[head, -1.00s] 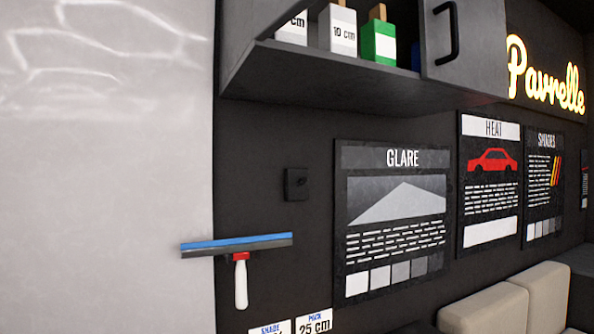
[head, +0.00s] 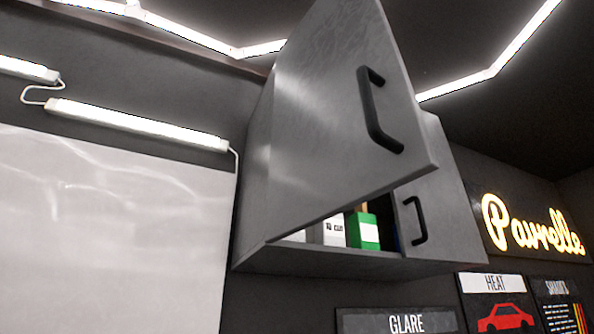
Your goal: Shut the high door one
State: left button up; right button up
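A grey wall cabinet (head: 258,200) hangs high on the dark wall in the head view. Its near door (head: 335,110) stands open, swung up and outward, with a black bar handle (head: 380,110) near its right edge. The second door (head: 443,205), to the right, looks shut and has its own black handle (head: 414,221). Under the open door, white boxes (head: 328,231) and a green-and-white box (head: 364,230) show on the cabinet floor. Neither of my grippers is in view.
A pale glossy panel (head: 110,240) covers the wall at the left, with tube lights (head: 135,124) above it. A glowing sign (head: 530,228) and posters (head: 405,322) are on the right wall. The space below the cabinet looks clear.

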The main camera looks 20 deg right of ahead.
aim_at(349, 128)
jog(key=u, duration=0.1)
jog(key=k, duration=1.15)
jog(key=z, duration=0.55)
